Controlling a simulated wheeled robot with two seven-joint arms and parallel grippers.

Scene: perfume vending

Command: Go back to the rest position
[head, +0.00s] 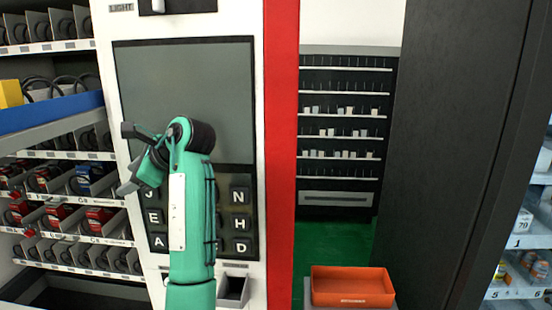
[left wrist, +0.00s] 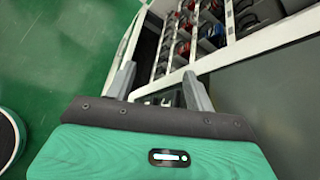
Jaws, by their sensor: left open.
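My left gripper (head: 127,159) is at the end of my green arm, in front of the vending machine's front panel (head: 145,60). Its two fingers point left and are spread apart, with nothing between them. In the left wrist view the gripper (left wrist: 160,85) also shows open and empty, with the machine's shelves beyond it. My arm hides part of the lettered keypad (head: 239,225) and of the dark screen (head: 185,95). My right gripper is not in view.
Product shelves (head: 75,155) stand close at left, with a blue tray (head: 50,113) sticking out. An orange bin (head: 352,287) sits at lower right. A dark rack (head: 345,105) stands behind, and a dark panel (head: 440,150) rises at right. Green floor (head: 335,240) shows between.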

